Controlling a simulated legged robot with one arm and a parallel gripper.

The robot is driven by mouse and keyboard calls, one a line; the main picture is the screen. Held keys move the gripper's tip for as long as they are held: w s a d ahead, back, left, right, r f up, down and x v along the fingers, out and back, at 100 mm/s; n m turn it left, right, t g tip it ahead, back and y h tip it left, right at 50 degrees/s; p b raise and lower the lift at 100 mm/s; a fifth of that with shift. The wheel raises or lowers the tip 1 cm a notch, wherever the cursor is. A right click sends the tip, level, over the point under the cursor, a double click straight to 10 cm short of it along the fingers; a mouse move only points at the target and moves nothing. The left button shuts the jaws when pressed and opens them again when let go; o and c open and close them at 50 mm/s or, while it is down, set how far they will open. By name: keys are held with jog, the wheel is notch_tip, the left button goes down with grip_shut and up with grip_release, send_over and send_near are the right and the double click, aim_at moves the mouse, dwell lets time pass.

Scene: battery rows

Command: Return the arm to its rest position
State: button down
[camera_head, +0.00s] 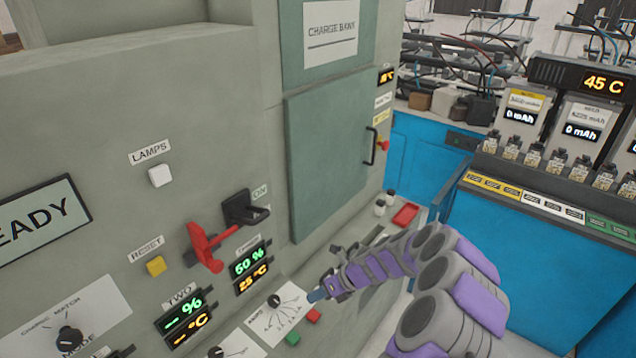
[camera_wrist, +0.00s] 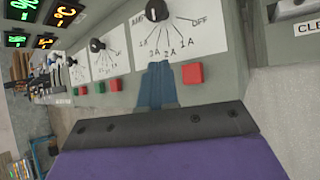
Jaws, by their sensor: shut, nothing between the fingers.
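My purple and grey arm (camera_head: 440,285) reaches in from the lower right of the head view. My gripper (camera_head: 318,295) is shut and empty, with its blue fingertips close to the AMPS dial panel (camera_head: 280,315). In the wrist view the blue fingers of my gripper (camera_wrist: 155,85) are together in front of the dial panel (camera_wrist: 180,35), below the black knob (camera_wrist: 154,12). I cannot tell whether the fingertips touch the panel. A red button (camera_wrist: 192,74) is just right of the fingers.
The grey cabinet carries a red lever (camera_head: 205,248), a yellow RESET button (camera_head: 156,266), a white LAMPS button (camera_head: 160,175) and a green door (camera_head: 335,150) with a black handle. At right is a blue bench (camera_head: 520,270) with battery chargers (camera_head: 575,120). Open floor space lies near the arm.

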jog(key=s+a+r+n+g+h, duration=0.2)
jog(key=s+r+n, duration=1.35)
jog(key=r, duration=0.35)
jog(key=s+d+r+n+h+b, duration=0.1)
jog(key=s+d+n+h, duration=0.2)
jog(key=s, duration=0.9)
jog(key=s+d+r+n+h, duration=0.1)
jog(key=s+d+n+h, duration=0.3)
jog(key=s+d+n, duration=0.5)
jog(key=s+d, duration=0.3)
jog(key=d, duration=0.2)
jog(key=shift+s+d+b, duration=0.15)
jog(key=shift+s+b, duration=0.05)
jog(key=shift+b, duration=0.2)
